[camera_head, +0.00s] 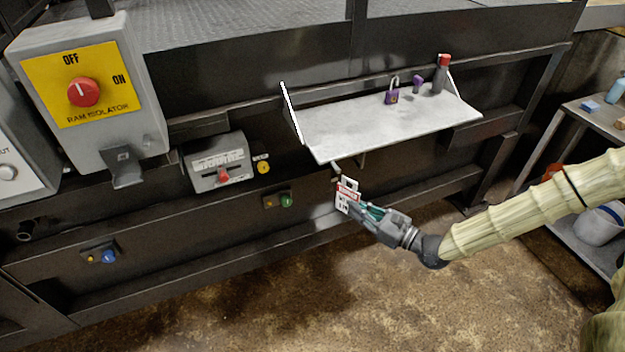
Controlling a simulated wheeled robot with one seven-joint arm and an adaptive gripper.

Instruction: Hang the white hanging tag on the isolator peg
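The white tag (347,196) with a red band is at the tip of my gripper (360,208), below the front edge of the shelf. The gripper appears closed on the tag's lower part, and its fingertips are partly hidden by the tag. A small grey piece shows just above the tag; I cannot tell whether it belongs to the tag. The ram isolator (85,92) is a grey box with a yellow plate and red knob at the upper left, well apart from the gripper. A grey bracket (123,166) sticks out below it. I cannot clearly make out a peg there.
A white shelf (350,135) juts out above my gripper, holding a purple padlock (392,92), a small purple item (417,84) and a red-capped dark bottle (440,75). A grey box with a red switch (219,163) sits between isolator and shelf. The floor in front is clear.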

